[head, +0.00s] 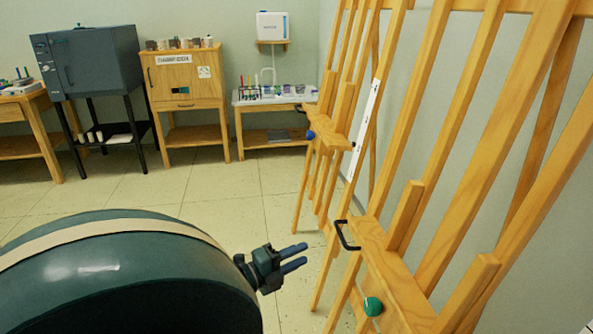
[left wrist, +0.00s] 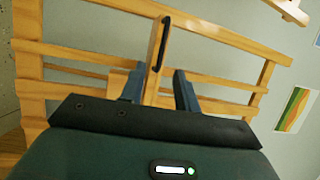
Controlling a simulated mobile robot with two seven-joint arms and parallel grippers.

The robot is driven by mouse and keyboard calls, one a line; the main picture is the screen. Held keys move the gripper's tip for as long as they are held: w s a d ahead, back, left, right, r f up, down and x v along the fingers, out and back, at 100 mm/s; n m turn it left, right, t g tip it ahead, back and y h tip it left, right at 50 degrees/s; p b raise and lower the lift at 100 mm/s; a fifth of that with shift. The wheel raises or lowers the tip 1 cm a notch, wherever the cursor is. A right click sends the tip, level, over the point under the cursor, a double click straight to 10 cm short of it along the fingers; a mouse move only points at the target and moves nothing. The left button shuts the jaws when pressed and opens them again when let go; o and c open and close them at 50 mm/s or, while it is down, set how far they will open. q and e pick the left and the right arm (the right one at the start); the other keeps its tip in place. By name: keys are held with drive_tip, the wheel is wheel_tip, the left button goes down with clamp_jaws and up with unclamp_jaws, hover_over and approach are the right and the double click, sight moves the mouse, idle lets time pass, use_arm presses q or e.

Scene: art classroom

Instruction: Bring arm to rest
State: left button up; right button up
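My left gripper (head: 294,258) shows at the bottom centre of the head view, in front of the wooden easel. Its two blue fingers are apart with nothing between them, so it is open and empty. In the left wrist view the fingers (left wrist: 159,88) are spread, with a black handle (left wrist: 163,44) on a wooden bar showing beyond them. In the head view the same kind of black handle (head: 346,236) sits on the near easel (head: 372,236), just right of the fingertips and apart from them. My right gripper is in neither view.
More easels (head: 330,115) stand along the right wall. A dark kiln (head: 88,62), a wooden cabinet (head: 186,78) and a white-topped table (head: 270,97) line the back wall. A green knob (head: 373,306) is on the near easel. The tiled floor (head: 160,185) between is clear.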

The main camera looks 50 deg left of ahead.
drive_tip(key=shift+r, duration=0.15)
